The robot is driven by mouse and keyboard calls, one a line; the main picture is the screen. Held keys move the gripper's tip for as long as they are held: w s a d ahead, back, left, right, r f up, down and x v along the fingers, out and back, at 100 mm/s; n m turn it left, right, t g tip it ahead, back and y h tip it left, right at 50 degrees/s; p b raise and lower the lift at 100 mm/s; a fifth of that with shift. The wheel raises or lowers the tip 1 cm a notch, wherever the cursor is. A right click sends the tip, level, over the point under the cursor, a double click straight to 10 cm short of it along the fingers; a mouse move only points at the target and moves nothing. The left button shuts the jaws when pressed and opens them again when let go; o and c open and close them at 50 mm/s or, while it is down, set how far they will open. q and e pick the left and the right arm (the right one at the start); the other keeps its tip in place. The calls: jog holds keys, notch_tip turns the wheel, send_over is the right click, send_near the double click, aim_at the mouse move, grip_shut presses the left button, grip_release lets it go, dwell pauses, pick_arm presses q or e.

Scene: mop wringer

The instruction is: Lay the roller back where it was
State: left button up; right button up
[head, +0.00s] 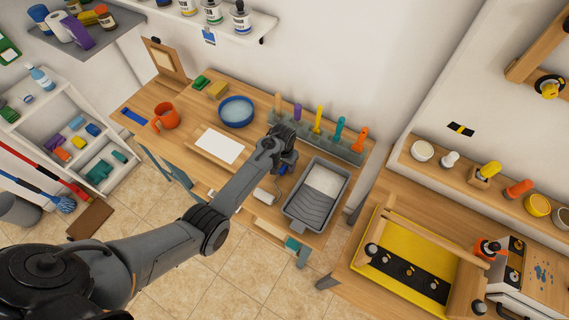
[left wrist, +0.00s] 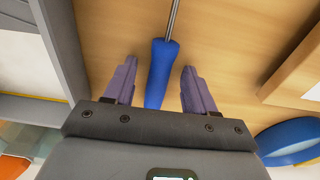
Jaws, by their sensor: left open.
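The roller has a blue handle (left wrist: 162,72) and a thin metal shaft running toward the top of the left wrist view. In the head view its pale roller head (head: 265,195) shows on the wooden table, left of the grey paint tray (head: 318,195). My left gripper (left wrist: 158,78) is open, with one finger on each side of the blue handle and a visible gap on both sides. In the head view my left gripper (head: 283,148) hides part of the handle. The roller head is outside the left wrist view. My right gripper is not in view.
A rack of colourful-handled tools (head: 322,140) stands behind the tray. A white sheet on a board (head: 219,146), a blue bowl (head: 236,111) and an orange jug (head: 166,116) are to the left.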

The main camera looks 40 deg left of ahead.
aim_at(283, 167)
pick_arm(q)
notch_tip(283, 167, up, 11)
jog(key=shift+s, duration=0.25)
dwell(0.4)
jog(key=shift+s+f, duration=0.1)
jog(key=shift+f, duration=0.05)
jog(key=s+d+r+m+t+p, duration=0.1)
jog(key=s+d+r+p, duration=0.1)
jog(key=s, duration=0.7)
jog(key=s+d+r+m+t+p, duration=0.1)
jog(key=s+d+r, duration=0.3)
jog(key=s, duration=0.6)
jog(key=s+d+r+m+t+p, duration=0.1)
jog(key=s+d+r+p, duration=0.2)
jog(key=s, duration=0.7)
notch_tip(283, 167, up, 2)
jog(key=shift+d+r+p, duration=0.25)
jog(key=shift+d+p, duration=0.15)
jog(key=shift+p, duration=0.05)
